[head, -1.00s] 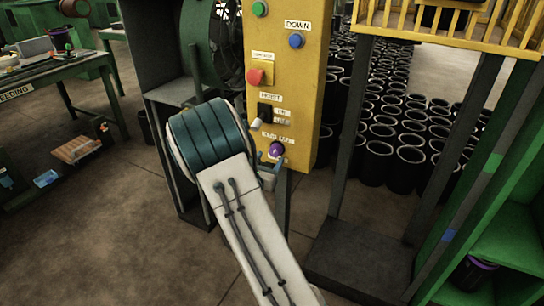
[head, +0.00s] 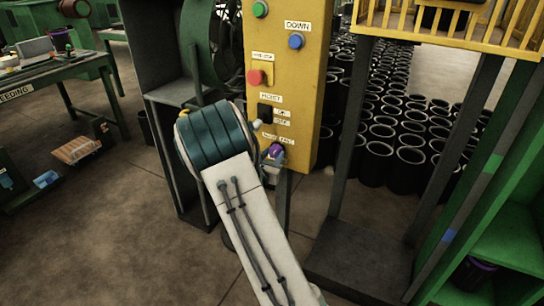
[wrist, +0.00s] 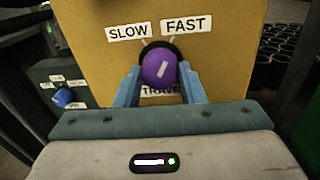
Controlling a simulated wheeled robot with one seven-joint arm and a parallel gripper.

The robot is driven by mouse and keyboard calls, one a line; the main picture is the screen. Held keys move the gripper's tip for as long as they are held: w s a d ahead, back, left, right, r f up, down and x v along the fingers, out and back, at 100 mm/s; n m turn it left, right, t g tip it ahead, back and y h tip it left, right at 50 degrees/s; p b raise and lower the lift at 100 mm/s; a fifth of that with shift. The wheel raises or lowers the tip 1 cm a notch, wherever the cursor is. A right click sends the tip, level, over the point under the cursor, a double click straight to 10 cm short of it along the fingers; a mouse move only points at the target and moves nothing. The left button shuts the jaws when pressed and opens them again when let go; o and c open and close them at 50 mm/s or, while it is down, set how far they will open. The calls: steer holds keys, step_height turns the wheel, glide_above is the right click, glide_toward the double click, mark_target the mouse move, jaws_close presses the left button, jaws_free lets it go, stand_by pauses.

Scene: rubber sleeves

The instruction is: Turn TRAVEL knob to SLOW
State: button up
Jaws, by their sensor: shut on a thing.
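The TRAVEL knob (wrist: 159,68) is a purple round knob on a yellow panel (wrist: 215,62). It also shows small in the head view (head: 276,151). Its white mark slants to the upper right, towards the FAST label (wrist: 186,25). The SLOW label (wrist: 129,32) is at its upper left. My gripper (wrist: 159,82) has its blue fingers on the left and right of the knob and is shut on it. The fingers partly cover the TRAVEL label (wrist: 163,90) below. In the head view my wrist hides part of the panel's lower left side.
Above the knob the panel carries a black HOIST switch (head: 265,112), a red button (head: 257,77), a blue button (head: 296,41) and a green button (head: 260,9). A dark cabinet (head: 165,75) stands left of it. Many black sleeves (head: 410,156) stand behind.

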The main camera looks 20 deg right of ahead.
steer(key=shift+r+n+p, duration=0.1)
steer(key=shift+n+p, duration=0.2)
steer(key=shift+p, duration=0.05)
steer(key=n+p, duration=0.2)
steer(key=p, duration=0.1)
steer(key=shift+r+n, duration=0.2)
steer(key=shift+n, duration=0.2)
steer(key=n+p, duration=0.3)
steer(key=shift+n+g+p, duration=0.3)
steer(key=shift+p, duration=0.1)
steer(key=n+p, duration=0.3)
steer(key=shift+p, duration=0.3)
steer(key=shift+f+n+g+p, duration=0.1)
steer(key=shift+n+g+p, duration=0.3)
steer(key=shift+n, duration=0.3)
steer(key=shift+f, duration=0.1)
steer(key=o, duration=1)
